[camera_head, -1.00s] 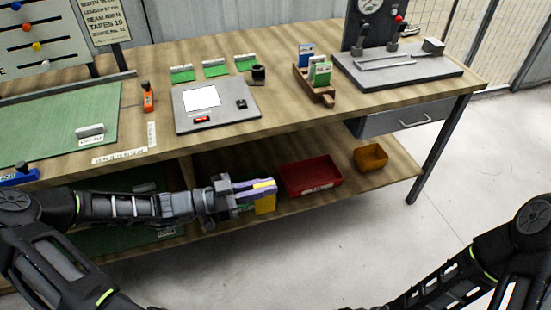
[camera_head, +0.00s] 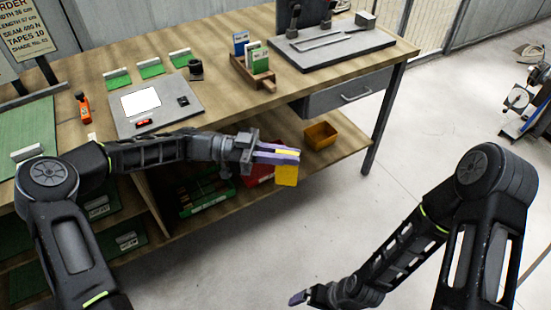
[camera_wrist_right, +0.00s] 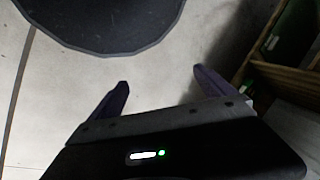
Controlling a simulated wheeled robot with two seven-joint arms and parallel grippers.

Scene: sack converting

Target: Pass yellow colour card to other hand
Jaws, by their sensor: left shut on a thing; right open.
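The yellow colour card (camera_head: 287,176) hangs from the purple fingers of my left gripper (camera_head: 280,154), which is shut on it. The card is held out in front of the bench, before the lower shelf. My right gripper (camera_head: 299,297) is low at the bottom of the head view, below the card and apart from it. In the right wrist view the right gripper (camera_wrist_right: 160,95) is open, with nothing between its two purple fingers. The card does not show clearly in the right wrist view.
The bench (camera_head: 215,50) carries a grey board (camera_head: 180,115), a wooden card holder (camera_head: 243,75) and a grey stand (camera_head: 345,50). On the lower shelf are a yellow bin (camera_head: 320,135) and a partly hidden red bin (camera_head: 262,180).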

